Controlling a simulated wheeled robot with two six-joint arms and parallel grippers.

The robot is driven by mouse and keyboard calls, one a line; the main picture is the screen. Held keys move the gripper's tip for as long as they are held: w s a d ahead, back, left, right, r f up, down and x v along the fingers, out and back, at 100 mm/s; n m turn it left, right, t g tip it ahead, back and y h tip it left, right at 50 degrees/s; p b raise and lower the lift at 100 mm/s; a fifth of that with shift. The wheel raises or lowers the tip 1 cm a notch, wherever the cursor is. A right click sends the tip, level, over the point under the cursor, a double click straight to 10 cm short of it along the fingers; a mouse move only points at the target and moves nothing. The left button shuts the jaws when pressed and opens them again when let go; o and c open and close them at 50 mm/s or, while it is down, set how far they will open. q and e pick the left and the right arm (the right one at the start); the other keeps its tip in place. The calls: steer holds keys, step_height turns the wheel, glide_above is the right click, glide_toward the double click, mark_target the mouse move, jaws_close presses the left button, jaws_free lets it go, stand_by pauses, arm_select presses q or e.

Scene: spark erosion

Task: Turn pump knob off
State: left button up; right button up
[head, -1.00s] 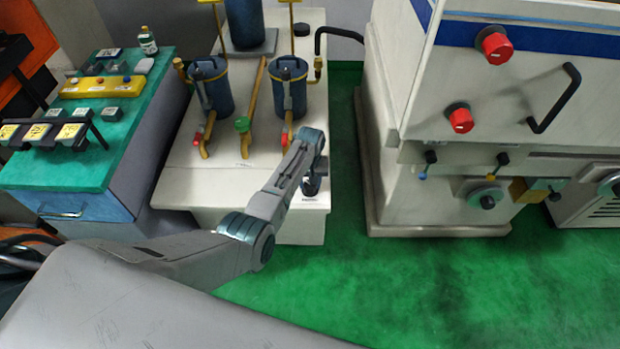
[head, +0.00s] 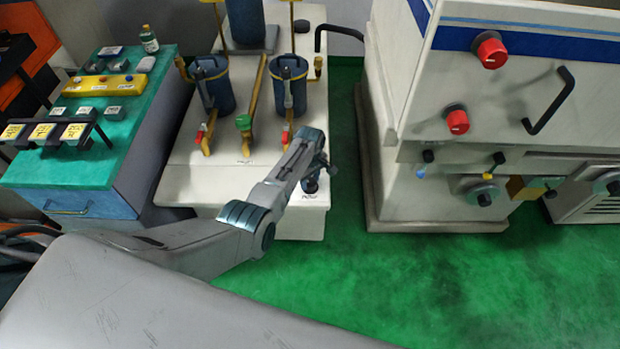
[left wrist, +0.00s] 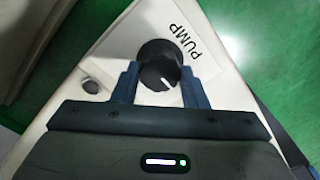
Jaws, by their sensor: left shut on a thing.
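The pump knob (left wrist: 159,66) is a round black dial with a white pointer mark, on a white label plate reading "PUMP" (left wrist: 195,47) in the left wrist view. My left gripper (left wrist: 160,82) has its two blue fingers on either side of the knob, shut on it. In the head view the knob (head: 310,185) shows partly at the front right corner of the white filter unit (head: 240,205). My left wrist (head: 305,150) hides part of it. My right gripper is not in view.
Blue canisters (head: 290,95) and yellow pipes (head: 252,100) stand behind the knob on the unit. A green-topped cabinet (head: 60,175) is at left. A white machine with red knobs (head: 490,50) is at right. Green floor (head: 440,280) lies open in front.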

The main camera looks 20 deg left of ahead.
mark_target(310, 181)
arm_select(q)
steer(key=shift+w, duration=0.1)
stand_by(0.4)
steer(key=o, duration=1)
steer(key=shift+c, duration=0.2)
step_height(310, 181, up, 11)
steer(key=shift+b, duration=0.4)
steer(key=shift+f, duration=0.1)
